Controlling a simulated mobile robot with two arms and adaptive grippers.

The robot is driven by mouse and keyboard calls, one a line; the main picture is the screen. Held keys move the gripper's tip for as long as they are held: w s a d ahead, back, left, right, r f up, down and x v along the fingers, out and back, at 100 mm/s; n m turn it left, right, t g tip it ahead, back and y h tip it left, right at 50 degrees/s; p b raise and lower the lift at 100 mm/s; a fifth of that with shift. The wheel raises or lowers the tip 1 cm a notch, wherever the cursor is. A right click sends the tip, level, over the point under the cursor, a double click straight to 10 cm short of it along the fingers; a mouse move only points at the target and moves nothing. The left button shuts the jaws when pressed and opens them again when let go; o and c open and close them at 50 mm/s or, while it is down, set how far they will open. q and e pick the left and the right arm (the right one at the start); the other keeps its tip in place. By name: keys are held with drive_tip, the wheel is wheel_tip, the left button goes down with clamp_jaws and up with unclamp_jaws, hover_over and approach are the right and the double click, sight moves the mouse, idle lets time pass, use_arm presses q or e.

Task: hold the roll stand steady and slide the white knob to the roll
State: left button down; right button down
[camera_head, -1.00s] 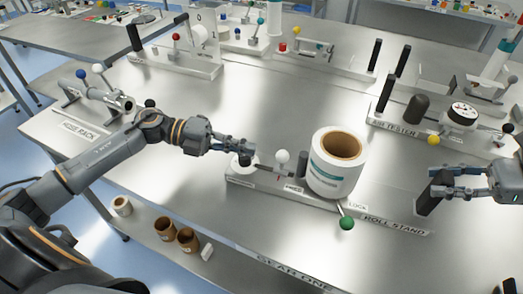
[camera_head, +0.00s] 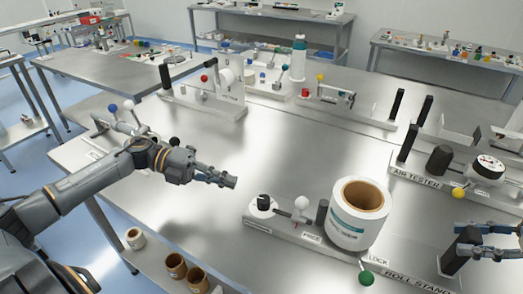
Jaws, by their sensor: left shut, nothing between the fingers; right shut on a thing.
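The roll stand (camera_head: 285,236) is a long metal base on the table, with a large white roll (camera_head: 347,232) standing on it. The white knob (camera_head: 302,203) sits left of the roll, with a dark post (camera_head: 322,213) between them. My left gripper (camera_head: 231,181) is shut and empty, above the table and apart from the stand, up and left of its left end. My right gripper (camera_head: 468,243) is at the right edge of the view, shut on the stand's black upright handle (camera_head: 453,262), which its fingers partly hide.
A black-topped white piece (camera_head: 264,203) is on the stand's left end. A green ball lever (camera_head: 366,278) sticks out at the front by the LOCK label. The air tester (camera_head: 430,183) stands behind at right. The table's middle is clear.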

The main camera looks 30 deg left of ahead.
drive_tip(key=shift+s+f+b, duration=0.15)
drive_tip(key=shift+f+b, duration=0.2)
drive_tip(key=shift+f, duration=0.05)
drive_tip(key=shift+r, duration=0.15)
drive_tip(key=c, duration=0.9)
unclamp_jaws()
drive_tip(key=shift+o, duration=0.6)
drive_tip(key=shift+r, duration=0.2)
drive_tip(key=v, duration=1.2)
drive_tip(key=shift+r, duration=0.2)
